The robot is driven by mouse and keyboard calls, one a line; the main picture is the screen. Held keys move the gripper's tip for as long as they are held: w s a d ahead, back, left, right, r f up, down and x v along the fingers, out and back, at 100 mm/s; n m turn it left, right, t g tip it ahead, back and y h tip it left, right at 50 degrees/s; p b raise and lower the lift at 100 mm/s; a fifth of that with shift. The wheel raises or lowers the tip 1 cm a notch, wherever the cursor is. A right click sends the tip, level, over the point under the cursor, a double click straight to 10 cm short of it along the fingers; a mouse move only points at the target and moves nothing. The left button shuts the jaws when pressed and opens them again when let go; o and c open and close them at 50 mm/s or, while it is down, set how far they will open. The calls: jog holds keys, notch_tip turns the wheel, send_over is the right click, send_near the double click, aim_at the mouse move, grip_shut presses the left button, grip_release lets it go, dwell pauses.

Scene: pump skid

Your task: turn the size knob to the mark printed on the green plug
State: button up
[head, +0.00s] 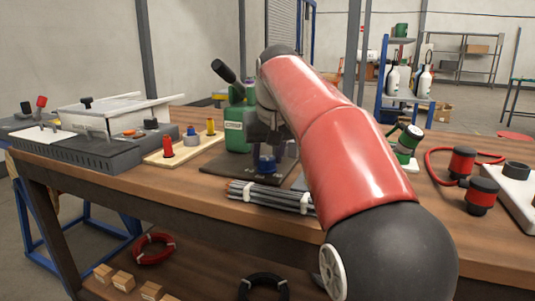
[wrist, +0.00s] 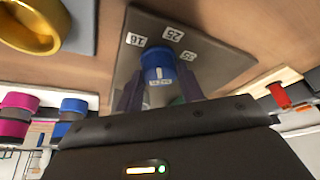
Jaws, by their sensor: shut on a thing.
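The blue size knob (wrist: 158,62) stands on a dark plate (wrist: 222,62) with white printed labels around it. One label reads 16 (wrist: 138,41) and one reads 25 (wrist: 173,33); a third (wrist: 188,55) is hard to read. My gripper (wrist: 160,88) has a finger on each side of the knob and is shut on it. In the head view the knob (head: 265,164) shows below my gripper (head: 268,148). A green body with a white label (head: 234,126) stands behind the plate; its print is too small to read. I cannot tell whether it is the green plug.
A bundle of grey rods (head: 270,195) lies in front of the plate. A wooden board with coloured pegs (head: 185,150) is to the left. A green fitting (head: 408,143) and red-and-black parts (head: 482,195) are to the right. My arm hides the middle of the bench.

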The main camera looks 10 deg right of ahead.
jog(key=m+p, duration=0.1)
jog(key=m+h+p, duration=0.1)
jog(key=m+p, duration=0.1)
jog(key=shift+a+r+m, duration=0.2)
jog(key=shift+m, duration=0.1)
jog(key=m+h+p, duration=0.1)
jog(key=m, duration=0.1)
jog(key=m+g+h+p, duration=0.1)
jog(key=m+p, duration=0.1)
jog(key=m, duration=0.1)
jog(key=shift+w+m, duration=0.1)
jog(key=shift+m, duration=0.2)
jog(key=m+p, duration=0.1)
jog(key=m, duration=0.1)
jog(key=m+g+h, duration=0.1)
jog(key=m, duration=0.1)
jog(key=shift+w+a+f+g+p, duration=0.1)
jog(key=shift+a+f+g+p, duration=0.05)
jog(key=shift+g+p, duration=0.2)
jog(key=m, duration=0.2)
jog(key=m+g, duration=0.1)
jog(key=m, duration=0.1)
jog(key=shift+w+g+h, duration=0.1)
jog(key=shift+g+h, duration=0.15)
jog(key=shift+h, duration=0.05)
jog(key=shift+m, duration=0.5)
jog(key=o, duration=1)
